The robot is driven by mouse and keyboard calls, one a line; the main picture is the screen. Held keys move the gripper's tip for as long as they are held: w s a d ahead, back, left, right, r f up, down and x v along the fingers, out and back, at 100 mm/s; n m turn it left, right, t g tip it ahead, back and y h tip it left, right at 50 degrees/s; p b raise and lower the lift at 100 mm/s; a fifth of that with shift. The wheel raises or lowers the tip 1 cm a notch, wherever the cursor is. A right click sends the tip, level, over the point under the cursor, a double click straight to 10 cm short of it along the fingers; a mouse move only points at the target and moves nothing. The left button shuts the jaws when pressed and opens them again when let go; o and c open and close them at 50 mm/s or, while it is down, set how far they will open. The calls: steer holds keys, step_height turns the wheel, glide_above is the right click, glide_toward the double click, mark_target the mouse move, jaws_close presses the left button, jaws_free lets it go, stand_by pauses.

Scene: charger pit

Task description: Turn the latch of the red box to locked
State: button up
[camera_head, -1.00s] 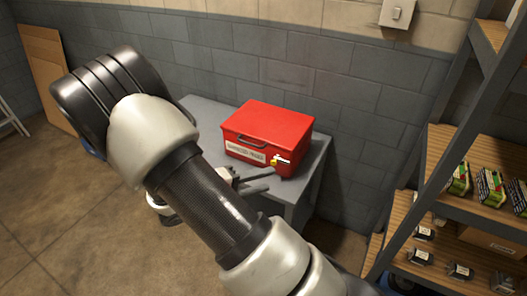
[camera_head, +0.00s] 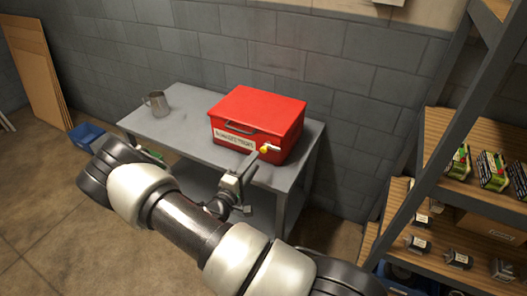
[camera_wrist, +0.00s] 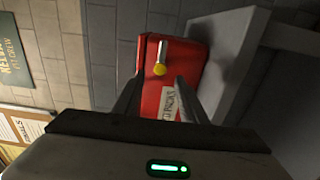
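The red box (camera_head: 258,115) sits closed on the grey table, with a dark handle and a white label on its front. Its latch (camera_head: 267,148) is at the right of the front face, with a yellow knob and a pale lever. In the wrist view the latch (camera_wrist: 161,58) shows as a silver lever with a yellow end, on the red box (camera_wrist: 189,60). My gripper (camera_head: 250,175) is in front of the box, below the latch and apart from it. In the wrist view my gripper (camera_wrist: 154,84) is open and empty, with the latch beyond and between its fingers.
The grey table (camera_head: 188,133) holds a metal mug (camera_head: 156,103) at the left. A shelf rack (camera_head: 470,165) with small boxes stands at the right. A blue bin (camera_head: 86,136) is on the floor at the left. A brick wall is behind the table.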

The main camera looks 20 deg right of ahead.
mark_target(263, 151)
steer(key=x, duration=0.8)
steer(key=shift+w+b, duration=0.1)
steer(key=shift+b, duration=0.25)
steer(key=shift+c, duration=0.2)
jaws_close()
